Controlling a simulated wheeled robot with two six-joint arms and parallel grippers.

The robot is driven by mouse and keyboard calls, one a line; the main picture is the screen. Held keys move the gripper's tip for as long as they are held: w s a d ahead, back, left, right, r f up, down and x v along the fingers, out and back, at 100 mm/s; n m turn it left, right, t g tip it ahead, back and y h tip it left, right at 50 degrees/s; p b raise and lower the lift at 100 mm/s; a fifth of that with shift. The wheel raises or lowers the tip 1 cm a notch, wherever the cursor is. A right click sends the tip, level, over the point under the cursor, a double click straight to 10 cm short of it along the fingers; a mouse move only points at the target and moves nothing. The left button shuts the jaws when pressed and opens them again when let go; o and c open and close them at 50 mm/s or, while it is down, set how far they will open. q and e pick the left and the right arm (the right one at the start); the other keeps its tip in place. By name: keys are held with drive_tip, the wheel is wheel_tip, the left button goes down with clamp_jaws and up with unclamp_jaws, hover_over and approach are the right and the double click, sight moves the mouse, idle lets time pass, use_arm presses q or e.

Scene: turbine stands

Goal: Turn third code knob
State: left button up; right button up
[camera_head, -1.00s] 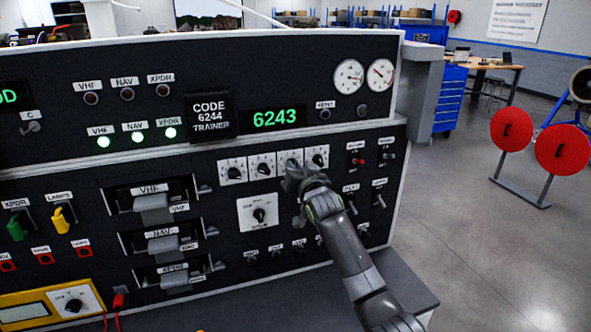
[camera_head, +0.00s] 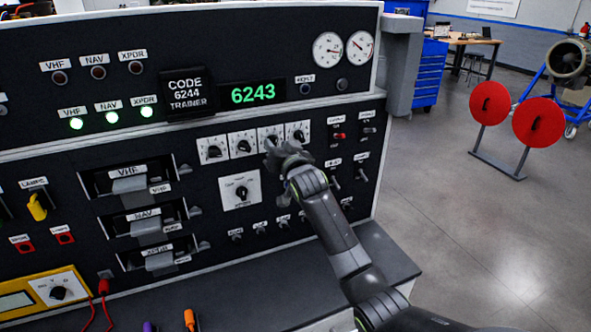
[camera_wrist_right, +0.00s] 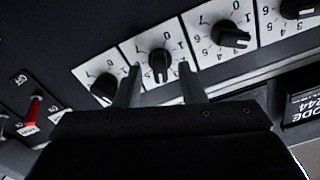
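Four code knobs sit in a row on white plates under the green display (camera_head: 252,93), which reads 6243. The black plate (camera_head: 187,92) beside it reads CODE 6244 TRAINER. The third code knob (camera_head: 271,136) is partly hidden behind my right gripper (camera_head: 274,154) in the head view. In the right wrist view, which looks upside down, the third knob (camera_wrist_right: 160,63) is black on a numbered dial. The two fingers of my right gripper (camera_wrist_right: 158,82) stand apart, one on each side of it. A gap shows beside the knob; contact cannot be told. My left gripper is not in view.
The second knob (camera_wrist_right: 231,35) and the fourth knob (camera_wrist_right: 105,86) flank the third closely. A rotary selector (camera_head: 240,191) and small toggles lie below. Three lever slots, including VHF (camera_head: 128,185), are at the left. A grey ledge (camera_head: 375,255) runs below the panel.

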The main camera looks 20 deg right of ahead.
drive_tip(key=s+b, duration=0.3)
drive_tip(key=s, duration=1.3)
drive_tip(key=shift+d+b, duration=0.3)
drive_tip(key=shift+b, duration=0.1)
